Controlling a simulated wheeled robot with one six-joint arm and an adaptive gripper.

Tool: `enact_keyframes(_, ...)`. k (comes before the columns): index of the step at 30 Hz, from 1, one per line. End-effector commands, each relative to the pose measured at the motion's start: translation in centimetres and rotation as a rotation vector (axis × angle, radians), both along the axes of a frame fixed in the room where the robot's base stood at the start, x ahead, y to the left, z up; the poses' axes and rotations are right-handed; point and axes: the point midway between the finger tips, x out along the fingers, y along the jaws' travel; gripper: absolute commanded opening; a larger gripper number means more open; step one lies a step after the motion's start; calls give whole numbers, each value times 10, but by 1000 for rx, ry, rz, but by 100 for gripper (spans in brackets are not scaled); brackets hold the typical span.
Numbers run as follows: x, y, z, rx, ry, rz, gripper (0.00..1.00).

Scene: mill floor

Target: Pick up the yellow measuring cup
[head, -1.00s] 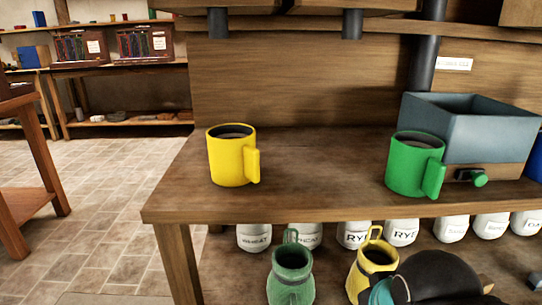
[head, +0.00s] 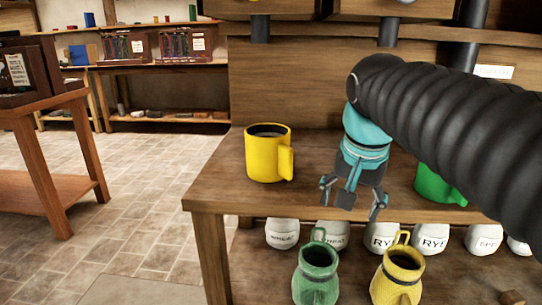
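The yellow measuring cup (head: 264,155) stands upright near the left end of the wooden bench top, with its handle toward the right. My gripper (head: 352,203) hangs to the right of the cup, pointing down, apart from it. Its fingers are spread and nothing is between them. The green measuring cup (head: 432,186) stands farther right on the bench, partly hidden by my arm.
The wooden bench (head: 220,178) has bare top around the yellow cup. Below it are a green jug (head: 317,272), a yellow jug (head: 398,277) and several white labelled sacks (head: 283,233). A wooden table (head: 40,110) stands left, with open tiled floor between.

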Motion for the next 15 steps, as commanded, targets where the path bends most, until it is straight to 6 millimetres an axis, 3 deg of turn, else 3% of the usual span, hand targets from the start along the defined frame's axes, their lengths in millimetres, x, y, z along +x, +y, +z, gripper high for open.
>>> enact_keyframes(1,19,11,13,6,20,-36,78)
enact_keyframes(6,65,43,47,22,80,-194,78)
enact_keyframes(15,119,97,73,22,149,-442,78)
